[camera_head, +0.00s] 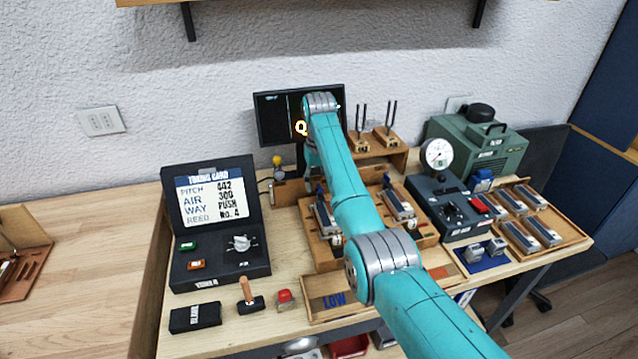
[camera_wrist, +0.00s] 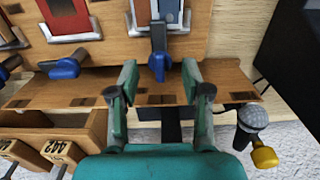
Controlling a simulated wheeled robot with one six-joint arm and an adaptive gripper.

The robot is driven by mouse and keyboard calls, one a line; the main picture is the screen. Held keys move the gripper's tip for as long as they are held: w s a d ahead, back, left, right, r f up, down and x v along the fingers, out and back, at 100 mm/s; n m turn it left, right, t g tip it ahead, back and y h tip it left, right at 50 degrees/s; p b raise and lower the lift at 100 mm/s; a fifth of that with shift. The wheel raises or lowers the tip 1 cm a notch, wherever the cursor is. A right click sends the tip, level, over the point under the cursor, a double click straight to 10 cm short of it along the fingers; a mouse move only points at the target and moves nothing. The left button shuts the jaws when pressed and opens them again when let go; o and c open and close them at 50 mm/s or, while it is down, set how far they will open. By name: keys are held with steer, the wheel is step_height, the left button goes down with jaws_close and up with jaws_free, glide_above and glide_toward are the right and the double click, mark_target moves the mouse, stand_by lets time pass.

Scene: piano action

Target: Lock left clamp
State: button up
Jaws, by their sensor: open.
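In the wrist view my gripper (camera_wrist: 159,78) is open, with its two teal fingers on either side of a clamp lever with a blue tip (camera_wrist: 158,66). I see a gap on both sides of the lever, and nothing is held. This lever points straight toward my palm, below a blue-framed reed block slot (camera_wrist: 172,12). A second blue-tipped lever (camera_wrist: 65,68) lies sideways below a red-framed slot (camera_wrist: 68,16). In the head view my arm hides the gripper and part of the wooden clamp fixture (camera_head: 322,258).
A microphone-like part with a yellow knob (camera_wrist: 264,157) is right of my fingers in the wrist view. Tuning forks (camera_head: 388,135) and a monitor (camera_head: 275,118) stand at the back. The tuning card box (camera_head: 215,200) is left, a gauge unit (camera_head: 445,205) right.

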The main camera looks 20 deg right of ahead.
step_height(320, 180, up, 7)
steer(key=shift+r, duration=0.15)
stand_by(0.5)
